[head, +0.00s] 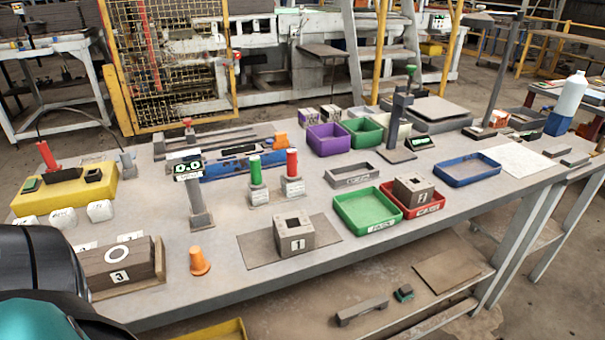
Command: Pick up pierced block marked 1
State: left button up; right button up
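The pierced block marked 1 (294,235) is a brown-grey cube with a square hole in its top and a white label "1" on its front. It stands upright on a flat grey-brown mat (262,250) near the front edge of the table. A similar block marked 2 (413,191) sits in the red tray at the right. A block marked 3 (120,272) stands at the front left. No gripper touches the block marked 1. Neither gripper shows; only a dark and teal part of mine is at the lower left.
A digital gauge on a post (197,205) and green and red cylinders (257,180) stand behind. The table front (330,262) is bare.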

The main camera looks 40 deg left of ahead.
aim_at(294, 233)
jog(key=u, duration=1.3)
